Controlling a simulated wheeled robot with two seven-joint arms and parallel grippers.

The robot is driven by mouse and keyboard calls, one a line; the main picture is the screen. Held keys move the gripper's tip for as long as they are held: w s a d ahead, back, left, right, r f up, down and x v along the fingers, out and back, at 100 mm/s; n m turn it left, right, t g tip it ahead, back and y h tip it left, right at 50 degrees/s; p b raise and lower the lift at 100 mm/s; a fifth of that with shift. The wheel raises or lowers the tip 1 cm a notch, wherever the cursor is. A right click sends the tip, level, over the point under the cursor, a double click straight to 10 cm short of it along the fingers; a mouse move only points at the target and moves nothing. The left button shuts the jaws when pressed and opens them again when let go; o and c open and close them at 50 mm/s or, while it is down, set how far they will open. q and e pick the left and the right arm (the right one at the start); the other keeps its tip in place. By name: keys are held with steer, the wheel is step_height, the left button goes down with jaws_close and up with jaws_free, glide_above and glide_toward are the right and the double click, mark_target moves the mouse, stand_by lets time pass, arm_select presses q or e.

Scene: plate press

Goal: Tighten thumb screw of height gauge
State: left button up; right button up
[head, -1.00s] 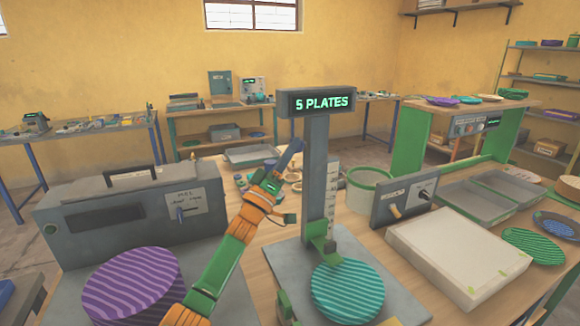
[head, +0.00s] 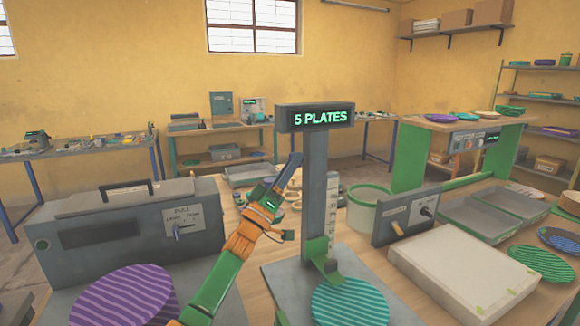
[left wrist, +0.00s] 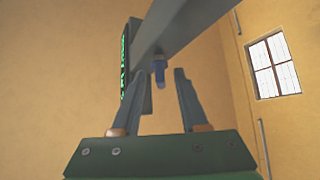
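The height gauge (head: 315,185) is a grey post on a flat base with a "5 PLATES" display (head: 320,117) on top. A green slider (head: 318,252) sits low on the post above a teal ribbed plate (head: 350,303). In the left wrist view, a small blue thumb screw (left wrist: 159,72) sticks out below a grey bar, and the gauge's lit display (left wrist: 124,65) is at the left. My left gripper (head: 294,161) is open beside the post, left of it. In the wrist view its fingers (left wrist: 160,82) are apart, with the screw showing between their tips. Contact is not visible. My right gripper is not in view.
A grey press box (head: 130,228) and a purple ribbed plate (head: 122,295) are on the left. Small items lie behind my left gripper.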

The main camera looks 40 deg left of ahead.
arm_select(q)
steer(key=v, duration=0.7)
steer(key=shift+f, duration=0.1)
